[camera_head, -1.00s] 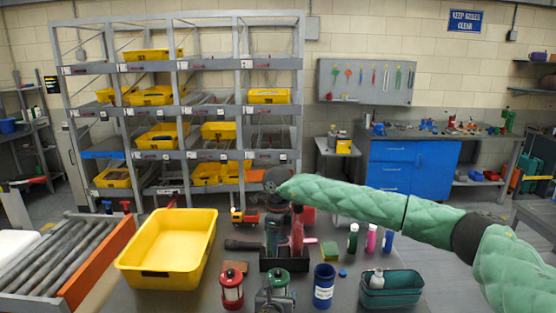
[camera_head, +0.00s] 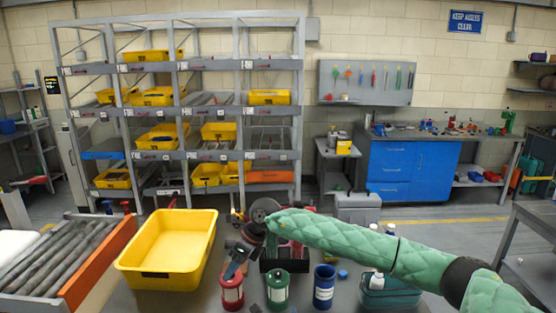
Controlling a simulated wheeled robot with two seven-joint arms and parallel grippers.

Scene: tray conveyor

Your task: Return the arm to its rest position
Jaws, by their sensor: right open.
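My right arm, in a green padded sleeve, reaches in from the right across the table. Its dark wrist is above the black caddy (camera_head: 268,266). My right gripper (camera_head: 233,268) is open and points down and to the left, between the yellow bin (camera_head: 165,277) and the caddy. It is above and behind the red lantern (camera_head: 232,292). I see nothing held in it, though its fingertips are small and dark. My left gripper is not in view.
A green lantern (camera_head: 277,290), a blue cup (camera_head: 323,290) and a teal basket (camera_head: 392,297) stand along the near side. My arm hides part of the table behind it. A roller conveyor (camera_head: 60,255) is at the left. Shelves stand behind.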

